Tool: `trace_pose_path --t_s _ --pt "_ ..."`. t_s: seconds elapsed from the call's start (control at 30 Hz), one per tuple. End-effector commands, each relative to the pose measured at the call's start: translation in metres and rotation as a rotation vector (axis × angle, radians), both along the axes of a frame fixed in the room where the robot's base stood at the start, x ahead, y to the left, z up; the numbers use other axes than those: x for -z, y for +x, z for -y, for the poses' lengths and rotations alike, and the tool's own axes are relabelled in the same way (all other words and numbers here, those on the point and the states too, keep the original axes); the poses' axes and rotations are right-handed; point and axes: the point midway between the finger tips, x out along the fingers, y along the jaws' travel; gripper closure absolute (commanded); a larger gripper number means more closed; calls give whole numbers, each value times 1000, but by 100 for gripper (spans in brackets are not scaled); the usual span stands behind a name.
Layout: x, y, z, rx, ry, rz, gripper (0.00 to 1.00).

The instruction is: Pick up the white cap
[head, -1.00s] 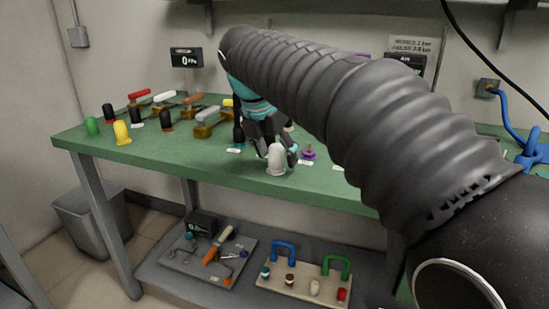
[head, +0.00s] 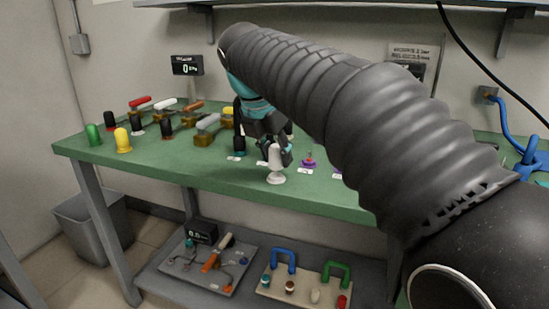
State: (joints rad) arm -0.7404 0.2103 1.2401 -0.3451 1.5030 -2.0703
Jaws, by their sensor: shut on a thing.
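The white cap (head: 275,156) is near the front edge of the green table in the head view. My gripper (head: 276,148) points down from behind it and is shut on it, with dark fingers at its sides. Below the cap, a pale round base (head: 276,178) with a narrow neck shows on the table. Whether the cap is fully clear of this neck is too small to tell. My arm hides part of the table to the right.
The green table (head: 185,175) holds green (head: 93,135) and yellow (head: 122,140) caps at the left, with several dark caps and colored-handled valves behind. A small purple piece (head: 309,163) stands just right of the gripper. The front strip of table is clear.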

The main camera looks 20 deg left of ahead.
Motion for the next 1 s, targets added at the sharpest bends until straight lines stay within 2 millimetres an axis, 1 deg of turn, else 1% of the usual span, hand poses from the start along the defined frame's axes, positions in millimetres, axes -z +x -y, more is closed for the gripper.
trace_pose_path --t_s 0.03,0.13,0.2,0.5,0.6,0.73,0.83,1.0 --pt "-11 0 -1 0 2 2 93" --pt "-28 1 1 1 1 1 93" --pt "-34 6 17 5 1 1 93" --pt "-70 23 76 4 1 1 93" --pt "-79 27 90 4 1 1 93" --pt "-87 31 103 2 1 0 93" --pt "-90 33 109 1 1 0 93" --pt "-92 34 112 -1 1 0 93"
